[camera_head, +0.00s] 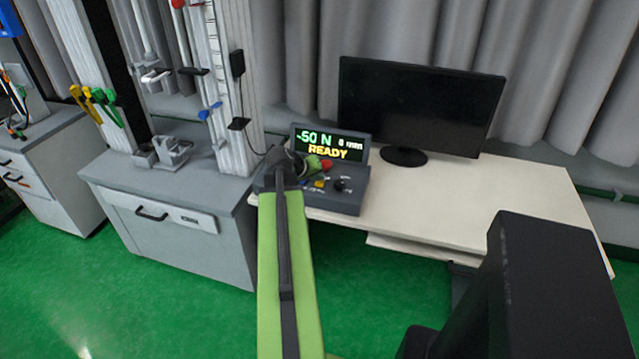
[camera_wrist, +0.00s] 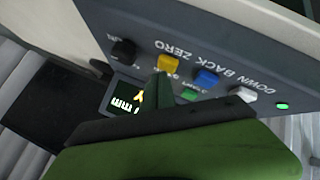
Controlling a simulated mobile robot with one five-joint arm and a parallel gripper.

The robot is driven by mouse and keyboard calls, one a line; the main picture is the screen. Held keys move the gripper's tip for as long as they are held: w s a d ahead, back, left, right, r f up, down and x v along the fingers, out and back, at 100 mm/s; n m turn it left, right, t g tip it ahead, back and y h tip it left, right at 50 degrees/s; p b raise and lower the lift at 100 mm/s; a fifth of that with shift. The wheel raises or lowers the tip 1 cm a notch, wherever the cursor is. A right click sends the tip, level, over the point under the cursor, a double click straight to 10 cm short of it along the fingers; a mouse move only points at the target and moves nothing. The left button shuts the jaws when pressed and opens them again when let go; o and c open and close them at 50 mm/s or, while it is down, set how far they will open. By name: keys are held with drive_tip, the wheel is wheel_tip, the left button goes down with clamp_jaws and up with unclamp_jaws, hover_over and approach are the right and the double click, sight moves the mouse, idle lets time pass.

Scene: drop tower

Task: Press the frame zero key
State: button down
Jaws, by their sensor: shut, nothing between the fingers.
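The control box (camera_head: 335,200) stands on the desk, its sloped panel carrying several coloured keys. In the wrist view the panel is seen upside down, with a yellow key (camera_wrist: 168,63), a blue key (camera_wrist: 206,79), a white key (camera_wrist: 243,93) and a green key (camera_wrist: 190,94). The labels ZERO, BACK and DOWN run beside the yellow, blue and white keys; the word FRAME cannot be read. My gripper (camera_wrist: 158,78) is shut and empty, its green tip close beside the yellow key. Whether it touches cannot be told. My arm hides the panel's left part in the head view.
The display (camera_head: 330,143) reads -50 N, 0 mm and READY. A red button (camera_head: 326,165) and a black knob (camera_head: 341,184) sit on the panel. A monitor (camera_head: 420,105) stands behind on the desk (camera_head: 490,200). The drop tower (camera_head: 235,90) rises at left.

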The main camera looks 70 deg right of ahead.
sight(318, 184)
drive_tip(key=shift+f+b, duration=0.5)
drive_tip(key=shift+r, duration=0.1)
idle(0.5)
drive_tip(key=shift+s+r+p, duration=0.1)
drive_tip(key=shift+r+p, duration=0.75)
drive_tip(key=shift+p, duration=0.1)
wheel_tip(318, 184, up, 5)
drive_tip(key=p, duration=0.5)
drive_tip(key=shift+r, duration=0.15)
